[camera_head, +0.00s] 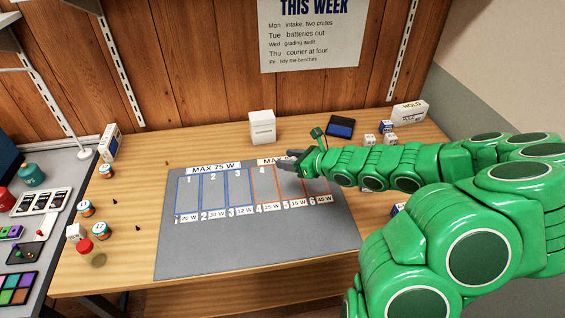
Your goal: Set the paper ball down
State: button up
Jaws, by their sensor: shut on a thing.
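My gripper (291,160) is at the end of the green arm, over the upper right part of the grey mat (250,256), near the orange-outlined slots. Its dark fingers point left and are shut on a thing. I cannot tell how high the gripper is above the mat. No loose paper ball shows elsewhere on the table.
The mat's numbered slots look empty. White dice (369,140) and a HOLD box (410,112) are at right. Several jars (84,208) stand at left. The mat's lower part is clear.

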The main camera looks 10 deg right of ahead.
jog(key=shift+w+f, duration=0.3)
jog(key=shift+w, duration=0.4)
send_over(282, 170)
jog(key=shift+f, duration=4)
jog(key=shift+d+f, duration=0.1)
jog(key=shift+f, duration=1.35)
jog(key=shift+f, duration=0.1)
jog(key=o, duration=1)
